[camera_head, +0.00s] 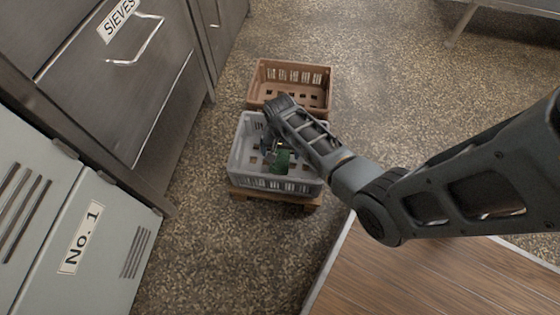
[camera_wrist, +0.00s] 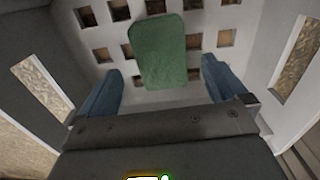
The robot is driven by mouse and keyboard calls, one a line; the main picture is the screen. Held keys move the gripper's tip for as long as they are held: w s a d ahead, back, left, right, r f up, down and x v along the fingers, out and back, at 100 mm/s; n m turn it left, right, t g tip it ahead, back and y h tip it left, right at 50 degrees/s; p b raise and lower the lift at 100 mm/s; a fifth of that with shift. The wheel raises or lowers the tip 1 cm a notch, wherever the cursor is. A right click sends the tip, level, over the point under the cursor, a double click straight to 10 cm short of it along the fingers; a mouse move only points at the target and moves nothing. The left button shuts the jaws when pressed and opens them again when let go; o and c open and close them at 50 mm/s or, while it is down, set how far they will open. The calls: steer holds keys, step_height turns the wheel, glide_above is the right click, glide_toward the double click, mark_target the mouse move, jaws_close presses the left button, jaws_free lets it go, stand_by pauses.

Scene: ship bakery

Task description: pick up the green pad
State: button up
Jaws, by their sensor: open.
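The green pad (camera_wrist: 158,52) lies inside the grey crate (camera_head: 306,184), seen in the wrist view at the upper middle against the crate's slotted floor. In the head view the pad (camera_head: 282,161) shows as a green patch below my wrist, partly hidden by my gripper. My gripper (camera_wrist: 161,80) is down in the crate, its two blue fingers apart on either side of the pad's near end. It is open and I see no finger touching the pad. Whether the fingertips are level with the pad is hard to tell.
The grey crate stands on a wooden pallet (camera_head: 265,197). A brown crate (camera_head: 290,68) is just behind it. Drawers labelled SIEVES (camera_head: 110,75) and a grey cabinet marked No. 1 (camera_head: 80,238) stand at left. A wooden top (camera_head: 400,280) is at lower right. Speckled floor is free around.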

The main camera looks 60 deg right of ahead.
mark_target(280, 158)
step_height(280, 158, down, 3)
steer(key=shift+w+f+b, duration=0.1)
steer(key=shift+f+b, duration=0.1)
steer(key=shift+b, duration=0.65)
steer(key=shift+c, duration=0.2)
steer(key=c, duration=1.1)
